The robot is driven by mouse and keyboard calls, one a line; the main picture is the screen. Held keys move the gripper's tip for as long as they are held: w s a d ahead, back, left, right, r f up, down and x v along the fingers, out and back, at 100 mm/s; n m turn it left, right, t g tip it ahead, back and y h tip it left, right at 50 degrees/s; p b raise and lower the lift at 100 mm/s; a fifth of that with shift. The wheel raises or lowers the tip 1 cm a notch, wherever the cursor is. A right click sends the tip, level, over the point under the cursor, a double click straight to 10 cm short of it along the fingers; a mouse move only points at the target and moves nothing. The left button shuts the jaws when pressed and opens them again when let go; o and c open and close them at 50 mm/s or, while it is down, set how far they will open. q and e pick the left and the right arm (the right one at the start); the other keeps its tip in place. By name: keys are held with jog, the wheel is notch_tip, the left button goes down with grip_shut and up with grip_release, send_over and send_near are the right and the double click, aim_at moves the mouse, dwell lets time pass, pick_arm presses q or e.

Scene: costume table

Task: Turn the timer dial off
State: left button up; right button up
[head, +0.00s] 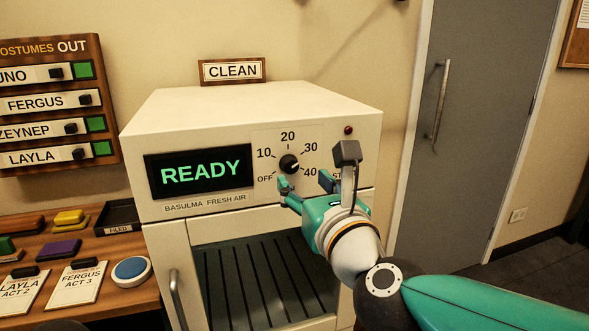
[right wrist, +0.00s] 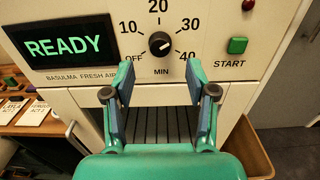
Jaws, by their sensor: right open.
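The timer dial (head: 289,164) is a round black knob with a pale mark, on the front panel of a cream cabinet (head: 220,110). Its scale runs from OFF at lower left through 10, 20 and 30 to 40 at lower right. I cannot tell exactly which number the mark points at. The dial also shows in the right wrist view (right wrist: 160,44). My right gripper (head: 306,183) is open and empty just below and in front of the dial. In the right wrist view its fingertips (right wrist: 160,75) stand apart below the dial, not around it. My left gripper is out of view.
A green-lit READY display (head: 199,170) is left of the dial. A green START button (right wrist: 237,45) is right of it, below a red lamp (head: 348,130). The cabinet's handle (head: 177,300) juts out at lower left. A wooden table (head: 125,293) with cards stands left.

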aim_at(291, 166)
jog(key=x, duration=0.6)
jog(key=shift+w+p, duration=0.15)
jog(key=shift+p, duration=0.2)
jog(key=shift+c, duration=0.2)
grip_shut()
